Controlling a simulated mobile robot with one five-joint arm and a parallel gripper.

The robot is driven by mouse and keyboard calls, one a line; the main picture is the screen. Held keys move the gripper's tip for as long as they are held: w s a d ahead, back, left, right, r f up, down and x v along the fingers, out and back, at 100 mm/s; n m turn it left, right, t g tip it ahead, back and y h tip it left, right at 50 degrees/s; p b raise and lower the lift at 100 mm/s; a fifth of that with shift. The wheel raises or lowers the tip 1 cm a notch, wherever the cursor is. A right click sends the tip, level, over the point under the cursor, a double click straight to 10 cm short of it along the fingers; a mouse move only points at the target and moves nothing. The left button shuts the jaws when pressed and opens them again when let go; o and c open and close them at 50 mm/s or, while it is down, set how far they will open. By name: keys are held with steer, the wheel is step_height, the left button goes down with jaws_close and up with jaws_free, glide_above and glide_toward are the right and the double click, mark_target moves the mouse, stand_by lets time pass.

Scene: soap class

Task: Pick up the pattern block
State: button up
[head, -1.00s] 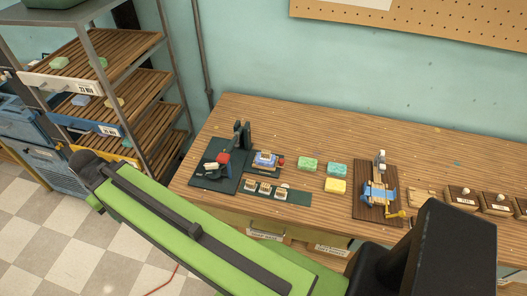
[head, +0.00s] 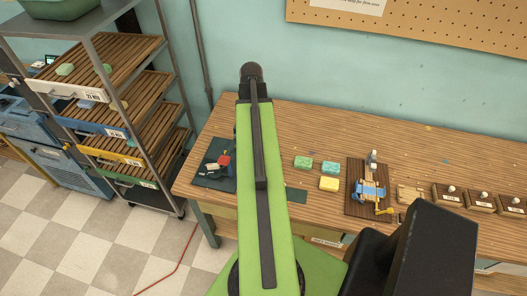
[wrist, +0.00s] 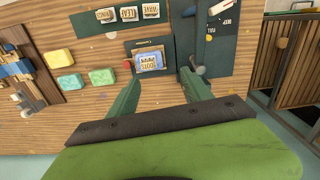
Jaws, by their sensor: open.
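Several small pale blocks with dark lettering stand in a row on a dark green mat (wrist: 178,15) at the top of the wrist view, among them an end block (wrist: 151,11) and a middle block (wrist: 128,14). I cannot tell which is the pattern block. A blue lettered piece (wrist: 151,61) sits on a dark stand nearer my gripper. My gripper (wrist: 160,77) is open and empty, its two green fingers apart below that piece. In the head view my arm hides the blocks and my gripper; only a corner of the mat (head: 297,195) shows.
A dark board (head: 213,180) with a press stands left of my arm. Green, teal and yellow soaps (head: 329,184) lie to its right, before a wooden fixture with a blue part (head: 369,190). A slatted rack (head: 120,70) stands at the left.

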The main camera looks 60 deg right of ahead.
steer(key=shift+m, duration=0.4)
steer(key=s+f+b, duration=0.1)
steer(key=f+b, duration=0.3)
steer(key=s+d+f+b, duration=0.1)
steer(key=f+b, duration=0.3)
steer(key=s+d+f+b, duration=0.1)
steer(key=f+b, duration=0.3)
steer(key=shift+d, duration=0.2)
steer(key=f+b, duration=0.1)
steer(key=b, duration=0.1)
steer(key=f+b, duration=0.1)
steer(key=f, duration=0.1)
steer(key=f+b, duration=0.2)
steer(key=shift+d+f+b, duration=0.15)
steer(key=shift+d+b, duration=0.1)
steer(key=shift+b, duration=0.1)
steer(key=shift+r, duration=0.2)
jaws_close()
steer(key=shift+r+p, duration=0.1)
steer(key=shift+p, duration=0.2)
